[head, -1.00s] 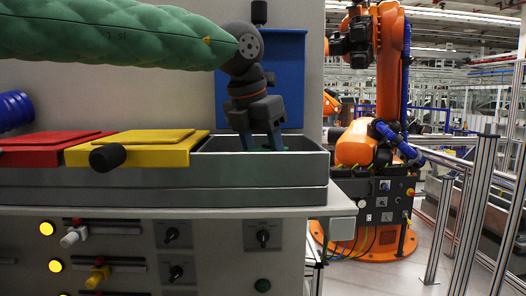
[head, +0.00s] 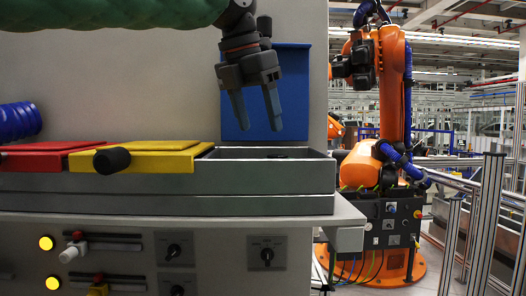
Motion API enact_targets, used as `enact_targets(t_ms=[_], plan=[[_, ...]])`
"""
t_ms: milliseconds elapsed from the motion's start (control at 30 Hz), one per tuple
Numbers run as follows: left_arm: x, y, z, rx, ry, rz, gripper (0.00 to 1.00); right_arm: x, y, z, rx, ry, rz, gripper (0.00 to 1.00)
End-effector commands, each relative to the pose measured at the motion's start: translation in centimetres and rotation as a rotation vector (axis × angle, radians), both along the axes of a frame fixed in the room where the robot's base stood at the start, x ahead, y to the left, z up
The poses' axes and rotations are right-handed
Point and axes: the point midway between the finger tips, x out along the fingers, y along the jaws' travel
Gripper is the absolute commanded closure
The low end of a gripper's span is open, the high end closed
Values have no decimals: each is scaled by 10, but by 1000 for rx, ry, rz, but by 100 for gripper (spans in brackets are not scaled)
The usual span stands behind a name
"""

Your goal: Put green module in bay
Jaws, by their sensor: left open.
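The open bay (head: 318,176) is the grey right-hand compartment of the long tray, with a blue lid (head: 293,85) standing upright behind it. My left gripper (head: 258,122) hangs above the bay, pointing down. Its two grey fingers are spread and hold nothing. The fingertips are clear of the bay's rim. A small dark top edge (head: 278,156) shows just inside the bay; I cannot tell whether it is part of the green module. No green module is clearly seen, as the front wall hides the bay's inside. My right gripper is not in view.
A yellow lid (head: 140,157) with a black knob (head: 111,160) and a red lid (head: 38,160) cover the compartments to the left. Knobs and lit yellow buttons line the panel below. An orange robot (head: 390,120) stands beyond the cabinet at right.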

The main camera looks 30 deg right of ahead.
Motion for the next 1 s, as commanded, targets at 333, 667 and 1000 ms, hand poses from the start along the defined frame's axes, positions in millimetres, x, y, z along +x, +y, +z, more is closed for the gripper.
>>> enact_targets(t_ms=[333, 667, 1000], plan=[[-3, 11, 30, 1, 1, 1, 38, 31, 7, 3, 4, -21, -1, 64], [-3, 11, 32, 1, 1, 0, 38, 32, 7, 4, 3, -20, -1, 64], [-3, 11, 32, 1, 1, 0, 38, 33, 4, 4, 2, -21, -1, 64]])
